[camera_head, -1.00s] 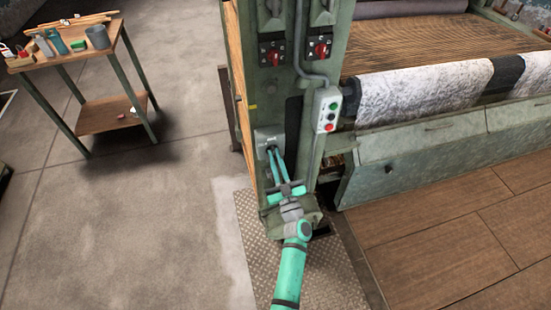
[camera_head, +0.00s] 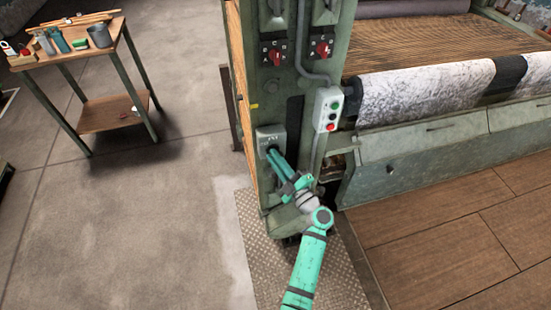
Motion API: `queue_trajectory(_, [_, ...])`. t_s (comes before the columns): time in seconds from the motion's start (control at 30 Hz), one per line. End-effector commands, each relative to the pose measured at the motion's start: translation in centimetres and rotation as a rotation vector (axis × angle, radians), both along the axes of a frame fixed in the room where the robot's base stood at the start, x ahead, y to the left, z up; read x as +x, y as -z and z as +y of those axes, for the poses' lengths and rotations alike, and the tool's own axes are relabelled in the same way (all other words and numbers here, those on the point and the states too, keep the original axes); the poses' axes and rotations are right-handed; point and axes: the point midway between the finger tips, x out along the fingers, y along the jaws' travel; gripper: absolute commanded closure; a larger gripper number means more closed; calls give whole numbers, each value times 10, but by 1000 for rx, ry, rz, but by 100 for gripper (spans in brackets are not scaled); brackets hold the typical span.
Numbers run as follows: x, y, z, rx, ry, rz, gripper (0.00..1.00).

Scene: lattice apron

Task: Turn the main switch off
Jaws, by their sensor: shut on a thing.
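The main switch (camera_head: 268,135) looks to be the grey plate low on the green machine post, with small markings on its upper face. My gripper (camera_head: 270,151) reaches up to this plate from the lower right. Its fingers are shut on the switch's handle, which they hide almost wholly. I cannot read the markings or tell the handle's exact position.
Two red rotary knobs (camera_head: 275,57) (camera_head: 322,49) sit on black plates higher on the post. A push-button box (camera_head: 327,109) with green and red buttons is just right of my gripper. A wooden table (camera_head: 75,52) with tools stands at the left. The floor between is clear.

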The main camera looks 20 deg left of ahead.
Motion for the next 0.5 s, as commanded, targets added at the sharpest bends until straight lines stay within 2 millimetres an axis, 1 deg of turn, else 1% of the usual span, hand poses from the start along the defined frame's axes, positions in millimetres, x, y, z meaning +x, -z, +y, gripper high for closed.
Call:
queue_trajectory(0.2, [-1,2,1,-167,-1,-110,100])
queue_trajectory(0.5, [-1,4,1,-348,-2,-233,100])
